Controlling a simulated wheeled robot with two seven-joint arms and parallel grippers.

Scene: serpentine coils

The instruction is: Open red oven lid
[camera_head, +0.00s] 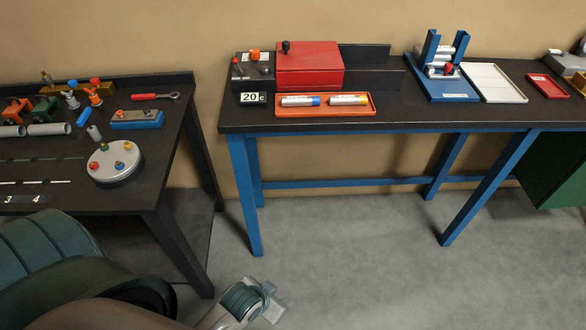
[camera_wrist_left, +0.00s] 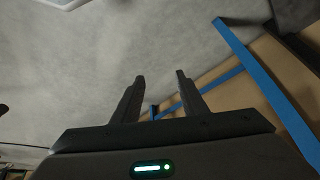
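The red oven (camera_head: 310,80) is a low red box at the back of the blue-legged workbench. Its red lid (camera_head: 312,54) looks closed, with a small black knob (camera_head: 286,46) at its left. A small display (camera_head: 252,98) reading 20 C and a dark control panel (camera_head: 238,70) with knobs stand left of it. My left gripper (camera_wrist_left: 160,76) is open and empty in the left wrist view, its two dark fingers apart over the grey floor. It is low and away from the oven. My right gripper is in neither view.
An orange tray (camera_head: 310,110) with two marker-like tubes lies in front of the oven. A blue stand (camera_head: 450,88) and white tray (camera_head: 495,84) are to the right. A dark table (camera_head: 75,178) with several parts stands left. Open floor (camera_head: 340,260) lies before the bench.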

